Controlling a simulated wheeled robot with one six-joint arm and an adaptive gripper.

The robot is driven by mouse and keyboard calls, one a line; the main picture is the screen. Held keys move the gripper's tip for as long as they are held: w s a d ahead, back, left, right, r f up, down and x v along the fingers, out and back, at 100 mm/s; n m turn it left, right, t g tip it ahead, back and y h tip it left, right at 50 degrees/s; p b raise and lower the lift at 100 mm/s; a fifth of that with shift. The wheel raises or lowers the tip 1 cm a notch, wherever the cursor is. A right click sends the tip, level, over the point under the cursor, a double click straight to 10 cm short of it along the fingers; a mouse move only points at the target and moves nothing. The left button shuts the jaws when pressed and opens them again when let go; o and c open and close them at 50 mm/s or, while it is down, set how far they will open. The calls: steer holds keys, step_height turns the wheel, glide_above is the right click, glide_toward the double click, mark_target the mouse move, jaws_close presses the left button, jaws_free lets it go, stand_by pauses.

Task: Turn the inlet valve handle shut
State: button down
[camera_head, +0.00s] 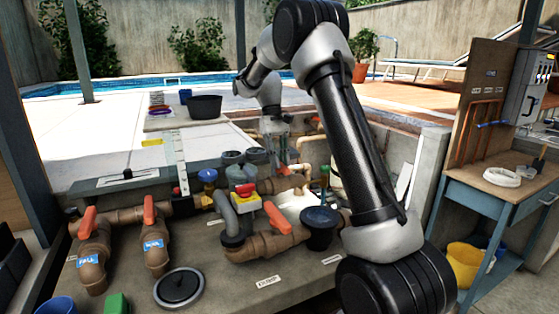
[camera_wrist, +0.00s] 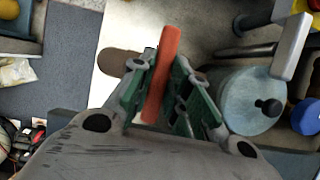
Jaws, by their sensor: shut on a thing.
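In the wrist view, an orange valve handle (camera_wrist: 161,75) stands between the two fingers of my gripper (camera_wrist: 165,85). The fingers are shut on it, one on each side. In the head view my gripper (camera_head: 279,150) points down at the pipework in the pit, beyond the red stop button. Only a little orange (camera_head: 283,169) of the handle shows there below the fingers, and the valve body is mostly hidden. I cannot read a label on this valve.
Nearer are brown pipes with orange handles: two with blue labels (camera_head: 88,259) at left and one (camera_head: 262,216) in the middle. A red button on a yellow box (camera_head: 245,195) stands close by. A workbench (camera_head: 490,185) is at right. A pale blue canister (camera_wrist: 240,98) is beside the gripper.

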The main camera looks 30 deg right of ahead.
steer(key=c, duration=1.4)
jaws_free()
steer(key=shift+o, duration=0.2)
steer(key=v, duration=1.2)
